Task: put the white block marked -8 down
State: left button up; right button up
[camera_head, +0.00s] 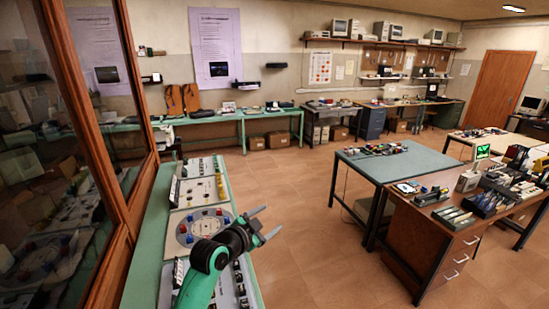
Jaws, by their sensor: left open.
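My left gripper (272,219) reaches in from the bottom on a green arm. Its two grey fingers are spread apart with nothing seen between them. It hangs above the right edge of the green bench (145,270) and the floor beside it. I cannot make out a white block marked -8 anywhere; any marking is too small to read here. White boards lie on the bench: one with a grey disc (203,228) carrying red and blue pieces, and a farther one (200,190) with small parts. My arm hides part of the nearest board. My right gripper is not in view.
A wood-framed glass cabinet (90,130) stands along the left. A grey-green table (395,165) and a wooden desk (425,225) crowded with trays stand at the right. Open tiled floor (290,185) lies between bench and tables.

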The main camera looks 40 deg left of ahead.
pick_arm(q)
jog(key=s+d+r+n+t+h, duration=0.1)
jog(key=d+r+t, duration=0.3)
jog(key=r, duration=0.5)
jog(key=s+d+r+t, duration=0.1)
jog(key=d+r, duration=0.5)
jog(key=r, duration=0.4)
jog(key=s+d+r+n+t+h, duration=0.1)
jog(key=s+d+r+t, duration=0.3)
jog(key=s+r, duration=0.6)
jog(key=s+d+r+n+t+h, duration=0.1)
jog(key=s+d+r+t+h, duration=0.1)
jog(key=s+d+r, duration=0.6)
jog(key=shift+s+r+n+t+h, duration=0.4)
jog(key=shift+s+r+t, duration=0.5)
